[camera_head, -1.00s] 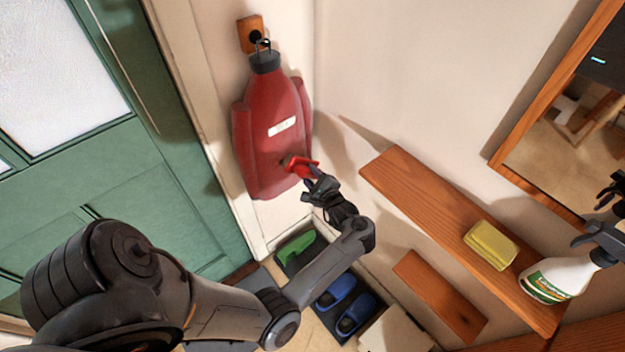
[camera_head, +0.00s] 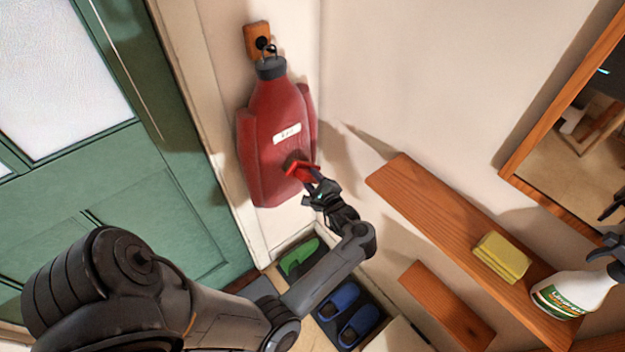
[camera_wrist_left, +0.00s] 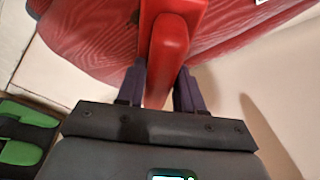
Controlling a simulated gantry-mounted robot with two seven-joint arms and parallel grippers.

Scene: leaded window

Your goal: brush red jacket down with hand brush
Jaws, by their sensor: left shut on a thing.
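The red jacket (camera_head: 273,150) hangs from a hook on a wooden block (camera_head: 258,42) on the wall beside the door. It has a dark collar and a white label. My left gripper (camera_head: 312,184) is at the lower right of the jacket's front. It is shut on the handle of the red hand brush (camera_head: 301,169). In the left wrist view the brush (camera_wrist_left: 168,55) stands between the two fingers, with its head at or close to the jacket (camera_wrist_left: 95,45); contact cannot be told. My right gripper is not in view.
A wooden shelf (camera_head: 425,205) holds a yellow sponge (camera_head: 501,257) and a white spray bottle (camera_head: 570,294), right of my arm. A lower wooden board (camera_head: 447,305) is below it. Green shoes (camera_head: 299,257) and blue shoes (camera_head: 345,308) are on the floor. The green door (camera_head: 150,200) is at left.

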